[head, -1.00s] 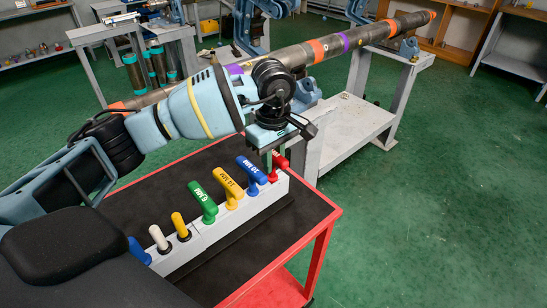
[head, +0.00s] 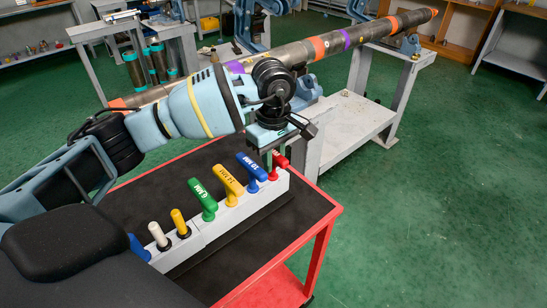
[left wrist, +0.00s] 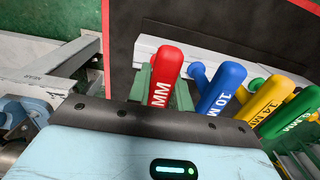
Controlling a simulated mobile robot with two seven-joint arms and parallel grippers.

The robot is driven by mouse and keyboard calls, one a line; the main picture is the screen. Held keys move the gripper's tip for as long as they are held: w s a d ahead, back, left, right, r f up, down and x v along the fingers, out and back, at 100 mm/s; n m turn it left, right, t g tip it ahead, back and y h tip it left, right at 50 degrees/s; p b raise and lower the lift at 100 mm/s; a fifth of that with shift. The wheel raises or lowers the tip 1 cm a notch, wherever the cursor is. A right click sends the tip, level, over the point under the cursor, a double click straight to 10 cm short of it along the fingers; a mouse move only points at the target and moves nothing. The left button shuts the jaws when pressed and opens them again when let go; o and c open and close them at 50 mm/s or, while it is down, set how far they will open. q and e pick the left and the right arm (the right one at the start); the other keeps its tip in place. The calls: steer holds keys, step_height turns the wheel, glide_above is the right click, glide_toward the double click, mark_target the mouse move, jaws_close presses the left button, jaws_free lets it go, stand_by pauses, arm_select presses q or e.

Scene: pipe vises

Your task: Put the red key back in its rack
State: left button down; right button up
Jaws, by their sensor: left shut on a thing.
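The red key (head: 280,162) stands at the far right end of the grey rack (head: 235,215), its shaft toward the rack. My left gripper (head: 270,160) is at that end, with its fingers around the red key. In the left wrist view the red key (left wrist: 165,82) sits between the two green fingers. The gripper is shut on it. Whether the shaft is fully down in its hole cannot be told. My right gripper is not in view.
Blue (head: 252,167), yellow (head: 230,186) and green (head: 203,199) keys stand in the rack close beside the red one. The rack is on a red-edged cart (head: 325,225) with a black mat. A long pipe (head: 325,47) lies behind.

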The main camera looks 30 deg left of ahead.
arm_select(q)
steer(key=shift+f, duration=0.2)
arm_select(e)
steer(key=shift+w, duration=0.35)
arm_select(q)
steer(key=c, duration=1.2)
jaws_free()
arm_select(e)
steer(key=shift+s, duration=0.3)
arm_select(q)
step_height(320, 180, up, 7)
steer(key=shift+r, duration=0.45)
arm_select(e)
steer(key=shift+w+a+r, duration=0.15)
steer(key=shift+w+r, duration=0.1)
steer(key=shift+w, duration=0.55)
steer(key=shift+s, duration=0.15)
